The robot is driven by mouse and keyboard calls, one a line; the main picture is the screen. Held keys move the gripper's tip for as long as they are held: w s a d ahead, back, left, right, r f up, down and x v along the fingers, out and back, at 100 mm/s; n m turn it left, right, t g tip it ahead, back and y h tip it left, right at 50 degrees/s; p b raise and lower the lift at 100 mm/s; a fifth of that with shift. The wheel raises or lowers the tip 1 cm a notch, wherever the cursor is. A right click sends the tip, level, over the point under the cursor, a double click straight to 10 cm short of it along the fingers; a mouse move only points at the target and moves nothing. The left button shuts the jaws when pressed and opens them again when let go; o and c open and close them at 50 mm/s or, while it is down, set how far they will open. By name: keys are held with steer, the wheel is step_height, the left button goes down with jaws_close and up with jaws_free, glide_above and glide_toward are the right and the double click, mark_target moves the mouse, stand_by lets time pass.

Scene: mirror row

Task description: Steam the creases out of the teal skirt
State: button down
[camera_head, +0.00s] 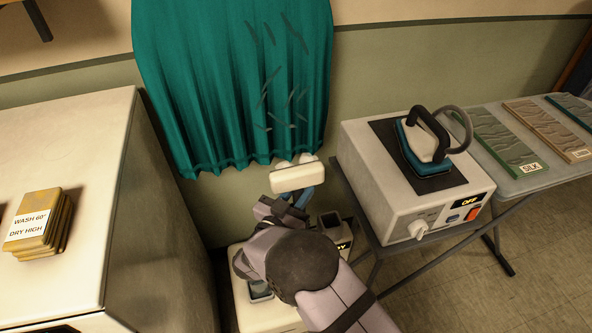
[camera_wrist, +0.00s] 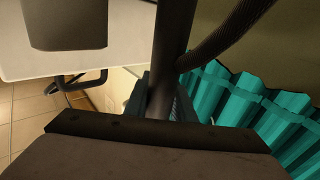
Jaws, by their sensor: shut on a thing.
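The teal skirt (camera_head: 215,85) hangs on the wall in the head view, with dark crease marks (camera_head: 285,85) on its right half. Its hem also shows at the right of the wrist view (camera_wrist: 290,130). My gripper (camera_head: 284,208) is shut on the blue handle of a steamer head (camera_head: 296,177), white at its top. The steamer head is just below the skirt's hem at its right side; whether they touch cannot be told. A white steamer base (camera_head: 262,318) stands below, mostly hidden by my arm. A dark hose (camera_wrist: 225,35) crosses the wrist view.
At right, an iron (camera_head: 428,138) rests on a white station (camera_head: 385,195) reading OFF. Fabric samples, one labelled SILK (camera_head: 503,142), lie on the table beyond. At left, a white cabinet (camera_head: 75,130) carries a yellow stack (camera_head: 38,225) labelled WASH 60°, DRY HIGH.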

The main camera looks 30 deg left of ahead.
steer(key=shift+w+a, duration=0.15)
stand_by(0.3)
steer(key=p, duration=1.8)
glide_toward(300, 61)
steer(key=shift+w+d+r, duration=1.45)
steer(key=shift+w+r, duration=0.25)
steer(key=shift+w, duration=0.7)
steer(key=shift+s+d+f, duration=0.1)
steer(key=shift+s+d, duration=1.6)
